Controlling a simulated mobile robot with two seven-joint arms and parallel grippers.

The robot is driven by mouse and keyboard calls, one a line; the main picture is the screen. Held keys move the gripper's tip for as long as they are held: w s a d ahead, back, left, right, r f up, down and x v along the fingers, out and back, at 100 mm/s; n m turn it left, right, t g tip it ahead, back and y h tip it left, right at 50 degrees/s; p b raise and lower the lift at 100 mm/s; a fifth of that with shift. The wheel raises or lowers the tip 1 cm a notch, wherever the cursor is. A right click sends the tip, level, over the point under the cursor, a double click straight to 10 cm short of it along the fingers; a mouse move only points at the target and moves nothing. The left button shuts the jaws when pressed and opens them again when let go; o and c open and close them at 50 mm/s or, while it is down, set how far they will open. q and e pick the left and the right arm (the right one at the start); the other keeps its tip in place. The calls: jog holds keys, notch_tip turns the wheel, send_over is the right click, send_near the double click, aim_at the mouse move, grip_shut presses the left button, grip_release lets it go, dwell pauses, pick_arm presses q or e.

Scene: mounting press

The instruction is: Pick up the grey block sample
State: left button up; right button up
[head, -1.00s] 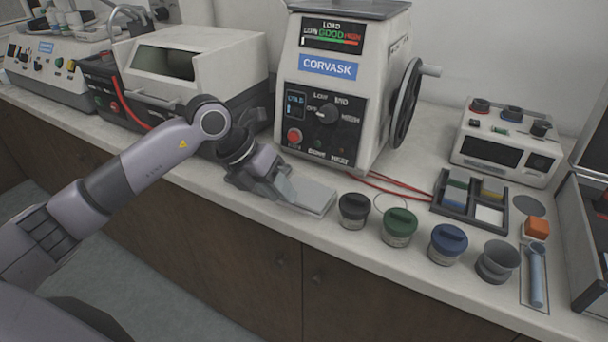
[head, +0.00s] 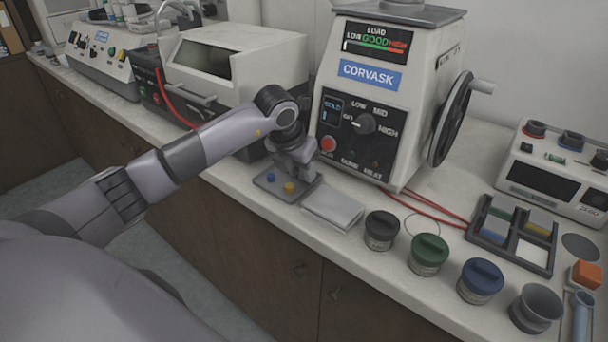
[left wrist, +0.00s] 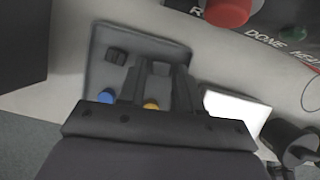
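My left gripper (head: 297,158) points down over the back of a small dark grey tray (head: 305,192) in front of the press. In the left wrist view its two fingers (left wrist: 160,75) stand apart above the tray (left wrist: 92,75). A greyish block-like shape (left wrist: 161,68) shows between the fingertips; I cannot tell whether they touch it. A dark block (left wrist: 117,56) lies left of the fingers. A blue piece (head: 270,177) and a yellow piece (head: 290,187) stand at the tray's front. The gripper hides the tray's back in the head view. My right gripper is not in view.
A pale flat pad (head: 333,207) lies right of the tray. The press (head: 385,100) stands close behind, with red cables (head: 440,213) beside it. Black (head: 381,230), green (head: 428,254) and blue (head: 480,281) lidded jars line the counter's front edge.

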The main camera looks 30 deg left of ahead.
pick_arm(q)
grip_shut()
